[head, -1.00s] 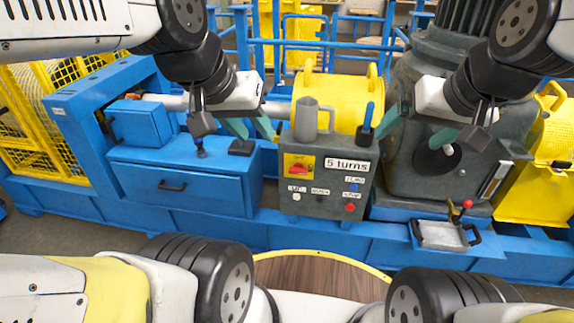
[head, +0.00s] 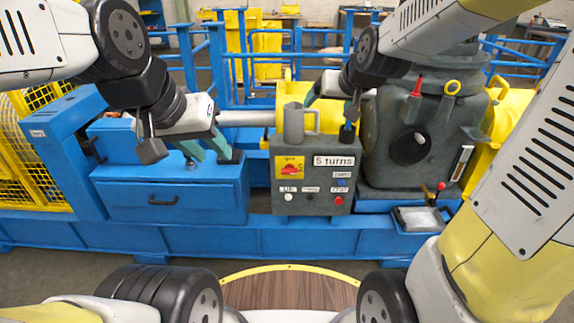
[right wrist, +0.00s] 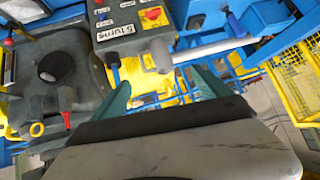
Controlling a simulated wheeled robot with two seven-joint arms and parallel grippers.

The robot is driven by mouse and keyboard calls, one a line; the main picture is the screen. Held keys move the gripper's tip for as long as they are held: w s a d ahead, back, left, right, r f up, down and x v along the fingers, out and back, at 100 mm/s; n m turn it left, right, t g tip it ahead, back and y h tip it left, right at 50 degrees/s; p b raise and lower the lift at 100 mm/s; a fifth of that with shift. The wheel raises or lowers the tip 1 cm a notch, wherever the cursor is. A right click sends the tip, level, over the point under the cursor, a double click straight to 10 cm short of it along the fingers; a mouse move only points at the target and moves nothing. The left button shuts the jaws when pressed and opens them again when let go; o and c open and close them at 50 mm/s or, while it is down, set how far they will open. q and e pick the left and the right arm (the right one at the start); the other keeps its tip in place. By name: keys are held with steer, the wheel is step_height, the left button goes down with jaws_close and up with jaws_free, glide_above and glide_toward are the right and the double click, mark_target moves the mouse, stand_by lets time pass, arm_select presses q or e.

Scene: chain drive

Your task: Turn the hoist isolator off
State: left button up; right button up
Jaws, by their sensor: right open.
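The hoist isolator is a red rotary knob (head: 291,170) on a yellow plate at the upper left of the grey control box (head: 313,203). Its handle looks roughly crosswise, but its exact setting is too small to tell. The knob also shows in the right wrist view (right wrist: 152,14), near the top edge. My left gripper (head: 206,150) is open and empty over the blue cabinet, left of the box. My right gripper (right wrist: 160,78) is open and empty. In the head view it is above and behind the box, partly hidden by its own arm.
The grey gear housing (head: 428,145) is to the right, the blue cabinet (head: 200,203) to the left. Space in front of the box is clear.

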steer(key=w+a+f+t, duration=0.1)
steer(key=w+a+f, duration=0.1)
steer(key=w+f, duration=0.35)
steer(key=w+a+f+t, duration=0.1)
steer(key=w+a+f, duration=0.15)
steer(key=w, duration=0.55)
steer(key=t, duration=0.3)
glide_above(290, 173)
steer(key=s, duration=0.2)
step_height(290, 173, down, 16)
steer(key=s+f+m+t+h, duration=0.1)
steer(key=s+f+t, duration=0.15)
steer(key=f, duration=0.55)
steer(key=s+f+t+h, duration=0.15)
steer(key=s+f, duration=0.25)
steer(key=f, duration=0.5)
steer(key=shift+w+a, duration=0.1)
steer(key=shift+w, duration=3.95)
steer(key=c, duration=1.4)
